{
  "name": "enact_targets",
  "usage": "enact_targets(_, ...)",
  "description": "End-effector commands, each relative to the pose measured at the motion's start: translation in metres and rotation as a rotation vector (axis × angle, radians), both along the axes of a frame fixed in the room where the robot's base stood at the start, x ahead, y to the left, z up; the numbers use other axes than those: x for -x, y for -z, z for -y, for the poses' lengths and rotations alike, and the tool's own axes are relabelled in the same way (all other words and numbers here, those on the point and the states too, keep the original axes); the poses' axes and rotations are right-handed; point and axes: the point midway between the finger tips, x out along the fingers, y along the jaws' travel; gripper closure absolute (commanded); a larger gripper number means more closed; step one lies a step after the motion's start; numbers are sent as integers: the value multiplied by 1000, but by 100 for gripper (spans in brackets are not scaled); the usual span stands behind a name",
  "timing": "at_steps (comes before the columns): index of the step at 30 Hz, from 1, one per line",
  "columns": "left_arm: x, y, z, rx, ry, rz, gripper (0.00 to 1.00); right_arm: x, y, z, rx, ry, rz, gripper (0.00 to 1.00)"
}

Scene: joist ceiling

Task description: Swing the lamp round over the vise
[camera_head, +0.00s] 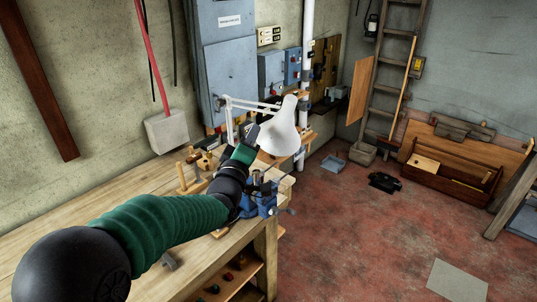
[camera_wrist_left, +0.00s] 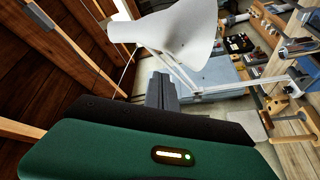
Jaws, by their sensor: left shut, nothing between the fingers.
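The white desk lamp (camera_head: 281,132) stands at the far right end of the workbench, its jointed arm reaching right and its shade hanging near the bench corner. The blue vise (camera_head: 264,197) sits at the bench corner, below the shade and partly hidden by my left arm. My left gripper (camera_head: 249,139) is shut and empty, close beside the left side of the shade. In the left wrist view the shade (camera_wrist_left: 190,35) is just beyond the gripper fingers (camera_wrist_left: 162,88); I cannot tell whether they touch it. My right gripper is not in view.
The wooden workbench (camera_head: 100,205) runs along the left wall, with wooden tool holders (camera_head: 188,178) near the lamp. A grey electrical cabinet (camera_head: 228,75) is behind it. The red floor (camera_head: 345,235) to the right is mostly open. A wooden tote (camera_head: 455,177) stands by the far wall.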

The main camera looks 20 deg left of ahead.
Motion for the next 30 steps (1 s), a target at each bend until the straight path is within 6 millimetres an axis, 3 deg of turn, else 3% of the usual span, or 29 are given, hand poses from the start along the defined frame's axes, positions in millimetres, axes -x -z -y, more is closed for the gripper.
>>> enact_targets(13,25,19,86,-7,6,-3,100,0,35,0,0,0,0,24)
enact_targets(17,33,19,94,-4,1,-3,100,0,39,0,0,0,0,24)
enact_targets(20,36,37,96,-44,10,-65,100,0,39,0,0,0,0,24)
enact_targets(23,44,91,97,-175,45,-255,100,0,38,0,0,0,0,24)
enact_targets(25,63,148,98,-311,99,-451,100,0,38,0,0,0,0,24)
enact_targets(27,94,205,97,-454,175,-653,100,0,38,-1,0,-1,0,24)
enact_targets(29,128,249,96,-569,254,-818,100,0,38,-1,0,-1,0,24)
enact_targets(30,154,275,94,-640,314,-923,100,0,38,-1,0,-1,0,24)
